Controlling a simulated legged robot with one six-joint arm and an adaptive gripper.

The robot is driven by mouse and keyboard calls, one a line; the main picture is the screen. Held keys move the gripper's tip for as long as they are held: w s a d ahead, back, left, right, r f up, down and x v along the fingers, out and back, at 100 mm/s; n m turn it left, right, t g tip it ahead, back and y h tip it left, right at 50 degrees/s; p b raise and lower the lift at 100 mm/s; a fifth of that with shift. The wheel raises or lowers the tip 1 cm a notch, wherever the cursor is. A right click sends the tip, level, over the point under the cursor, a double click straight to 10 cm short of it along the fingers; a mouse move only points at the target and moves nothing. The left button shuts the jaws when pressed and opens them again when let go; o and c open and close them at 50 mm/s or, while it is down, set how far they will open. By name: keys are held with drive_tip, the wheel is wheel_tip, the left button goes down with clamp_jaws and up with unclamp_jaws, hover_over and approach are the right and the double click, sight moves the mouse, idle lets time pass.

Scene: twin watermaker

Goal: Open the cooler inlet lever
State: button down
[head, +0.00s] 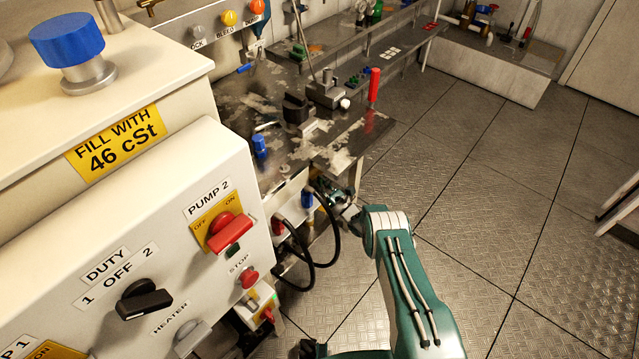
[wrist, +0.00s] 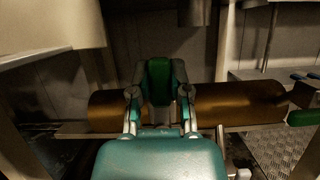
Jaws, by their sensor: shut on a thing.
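In the wrist view, a green lever handle (wrist: 158,88) stands upright in front of a horizontal brown cylinder (wrist: 240,102). I take it for the cooler inlet lever; no label shows. My gripper (wrist: 159,70) is shut on this handle, one finger on each side of it. In the head view, my gripper (head: 343,203) is low beside the bench, partly hidden, and the lever cannot be made out there.
Another green handle (wrist: 304,117) is at the right in the wrist view. Black hoses (head: 331,245) hang beside my arm. The control panel (head: 200,285) stands at the left in the head view.

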drive_tip(key=shift+s+f, duration=0.2)
drive_tip(key=shift+f, duration=0.2)
drive_tip(key=c, duration=0.6)
unclamp_jaws()
drive_tip(key=shift+o, duration=0.2)
drive_tip(key=shift+w+r, duration=0.15)
drive_tip(key=shift+r, duration=0.05)
drive_tip(key=v, duration=1.2)
